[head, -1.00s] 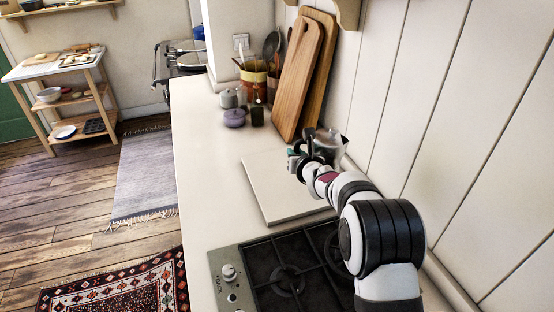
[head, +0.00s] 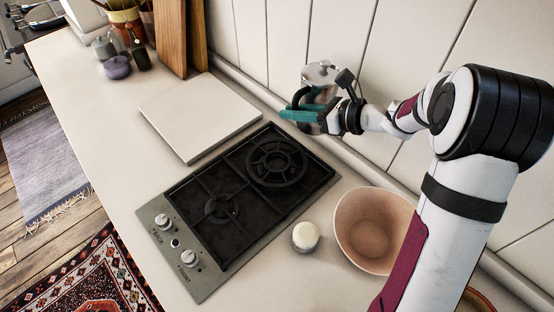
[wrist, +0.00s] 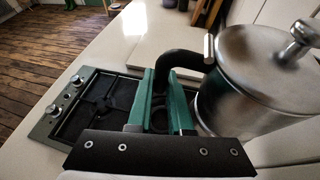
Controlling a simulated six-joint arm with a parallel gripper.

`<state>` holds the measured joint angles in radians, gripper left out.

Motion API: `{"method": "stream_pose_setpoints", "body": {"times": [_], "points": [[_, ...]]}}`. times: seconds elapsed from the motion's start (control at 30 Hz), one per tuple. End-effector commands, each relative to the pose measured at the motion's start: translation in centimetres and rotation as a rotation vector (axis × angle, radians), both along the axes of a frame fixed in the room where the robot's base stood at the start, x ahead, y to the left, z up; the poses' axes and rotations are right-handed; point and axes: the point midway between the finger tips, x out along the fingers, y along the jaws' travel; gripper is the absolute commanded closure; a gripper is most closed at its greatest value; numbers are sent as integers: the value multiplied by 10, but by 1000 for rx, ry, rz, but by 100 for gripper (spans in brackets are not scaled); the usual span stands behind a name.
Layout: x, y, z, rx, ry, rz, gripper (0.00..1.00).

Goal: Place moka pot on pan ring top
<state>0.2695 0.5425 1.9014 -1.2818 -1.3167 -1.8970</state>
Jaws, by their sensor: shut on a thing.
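A shiny metal moka pot (head: 321,73) is in my gripper (head: 300,108), high near the wall and above the back right of the hob. In the wrist view the moka pot (wrist: 262,85) stands at the right, with its knobbed lid up. My gripper (wrist: 168,84) is shut on its black handle (wrist: 182,60). The gas hob (head: 188,251) has two burners. The back burner has a round dark pan ring (head: 276,161) with nothing on it. The hob also shows in the wrist view (wrist: 50,122), partly hidden by my gripper.
A pale square board (head: 200,112) lies left of the hob. A terracotta-coloured bowl (head: 372,232) and a small white-topped jar (head: 306,236) stand to its right. Wooden boards (head: 172,35), a utensil pot and small pots are at the back left. The panelled wall runs behind.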

Motion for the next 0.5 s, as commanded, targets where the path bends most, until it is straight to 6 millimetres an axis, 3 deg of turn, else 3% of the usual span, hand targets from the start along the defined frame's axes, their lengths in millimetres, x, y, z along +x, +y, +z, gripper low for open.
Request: {"method": "stream_pose_setpoints", "body": {"times": [0.1,0.27,0.37,0.5], "points": [[-38,-19,-2,0,-3,63,100],[-61,-22,-6,1,-5,109,100],[-60,-1,-19,1,-2,117,100],[-53,41,-45,1,-3,118,100]]}}
